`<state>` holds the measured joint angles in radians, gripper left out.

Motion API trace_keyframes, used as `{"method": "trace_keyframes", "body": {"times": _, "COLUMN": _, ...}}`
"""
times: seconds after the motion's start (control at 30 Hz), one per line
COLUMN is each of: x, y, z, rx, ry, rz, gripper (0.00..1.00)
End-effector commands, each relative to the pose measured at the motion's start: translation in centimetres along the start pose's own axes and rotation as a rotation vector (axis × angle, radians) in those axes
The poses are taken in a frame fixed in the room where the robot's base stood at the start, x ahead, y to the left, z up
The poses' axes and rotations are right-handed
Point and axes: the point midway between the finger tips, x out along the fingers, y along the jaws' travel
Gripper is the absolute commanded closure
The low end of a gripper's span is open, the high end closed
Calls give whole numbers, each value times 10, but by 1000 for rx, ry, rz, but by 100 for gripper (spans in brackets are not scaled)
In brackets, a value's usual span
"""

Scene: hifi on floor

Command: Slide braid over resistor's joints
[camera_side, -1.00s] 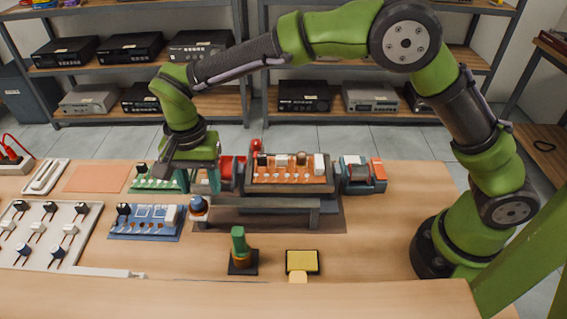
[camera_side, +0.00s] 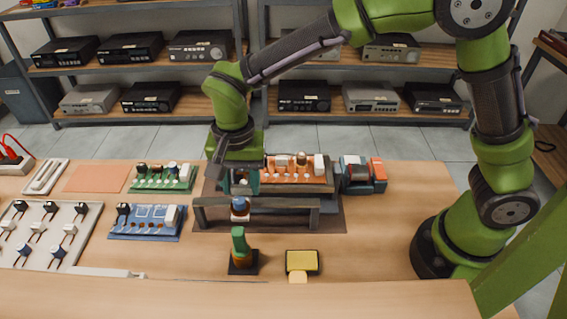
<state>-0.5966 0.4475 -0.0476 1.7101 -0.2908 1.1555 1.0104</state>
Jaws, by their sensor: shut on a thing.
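The orange circuit board (camera_side: 288,178) is held in a dark fixture with red and grey jaws. It carries several tall parts and a row of small joints along its front; which part is the resistor I cannot tell. My gripper (camera_side: 240,186) points down at the board's left end, in front of the fixture's left side. It is shut on a small blue, white and orange piece (camera_side: 240,209), likely the braid, showing below the fingers. The fingers hide its upper part. Whether it touches a joint cannot be told.
A grey stand bar (camera_side: 290,205) runs in front of the fixture. A green board (camera_side: 165,178) and a blue board (camera_side: 145,222) lie left. A green-topped holder (camera_side: 240,250) and a yellow sponge (camera_side: 302,262) stand in front. The table's right side is clear.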

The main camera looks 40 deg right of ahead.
Motion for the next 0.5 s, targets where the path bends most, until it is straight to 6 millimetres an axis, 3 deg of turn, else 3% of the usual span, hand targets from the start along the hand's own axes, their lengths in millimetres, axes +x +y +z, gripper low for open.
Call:
{"method": "trace_keyframes", "body": {"times": 0.2, "x": -1, "y": 45, "z": 0, "rx": 2, "ry": -1, "rz": -2, "gripper": 100}}
{"method": "trace_keyframes", "body": {"times": 0.5, "x": -1, "y": 74, "z": 0, "rx": 1, "ry": 0, "rz": -2, "gripper": 100}}
